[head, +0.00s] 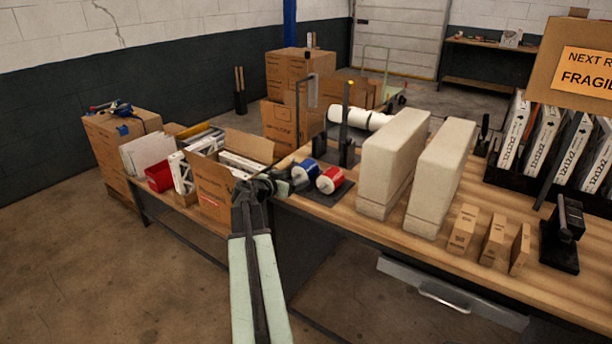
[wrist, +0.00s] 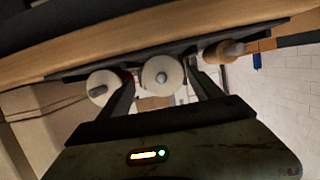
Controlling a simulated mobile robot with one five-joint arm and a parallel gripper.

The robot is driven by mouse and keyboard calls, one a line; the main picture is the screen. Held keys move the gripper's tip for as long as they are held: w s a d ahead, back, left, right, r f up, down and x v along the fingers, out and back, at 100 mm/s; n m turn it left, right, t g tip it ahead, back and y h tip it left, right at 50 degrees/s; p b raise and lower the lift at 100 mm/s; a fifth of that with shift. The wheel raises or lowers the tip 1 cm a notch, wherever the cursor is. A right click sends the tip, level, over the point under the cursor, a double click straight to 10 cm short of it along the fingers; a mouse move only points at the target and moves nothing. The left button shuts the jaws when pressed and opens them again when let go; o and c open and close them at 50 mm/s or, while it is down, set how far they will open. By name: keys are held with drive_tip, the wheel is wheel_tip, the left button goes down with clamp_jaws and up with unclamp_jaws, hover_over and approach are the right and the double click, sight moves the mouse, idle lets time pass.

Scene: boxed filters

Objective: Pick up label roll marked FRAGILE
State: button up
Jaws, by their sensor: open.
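In the head view, a roll with a blue side (head: 305,173) and a roll with a red side (head: 331,180) stand on a dark holder at the bench's left end. No FRAGILE mark is readable on either. My gripper (head: 279,184) is just left of the blue roll. In the wrist view, which looks upside down, my gripper (wrist: 164,88) is open. A white-faced roll (wrist: 162,77) shows between its fingers, apart from them as far as I can tell. Another white-faced roll (wrist: 102,87) with a trace of red is at left; a brown roll (wrist: 224,51) is at right.
An orange sign (head: 587,72), partly cut off, reads "NEXT R" and "FRAGIL". Two tall wrapped blocks (head: 441,178) and several small boxes (head: 463,229) stand on the bench. An open carton (head: 213,190) is close left of my gripper. Dark posts (head: 346,125) rise behind the rolls.

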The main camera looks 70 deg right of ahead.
sight(299, 175)
drive_tip(key=x, duration=0.4)
drive_tip(key=b+x, duration=0.1)
drive_tip(key=x, duration=0.2)
drive_tip(key=shift+w+d+r, duration=0.1)
drive_tip(key=shift+r, duration=0.25)
clamp_jaws()
wheel_tip(299, 175, up, 10)
drive_tip(key=p, duration=1)
drive_tip(key=shift+r, duration=0.2)
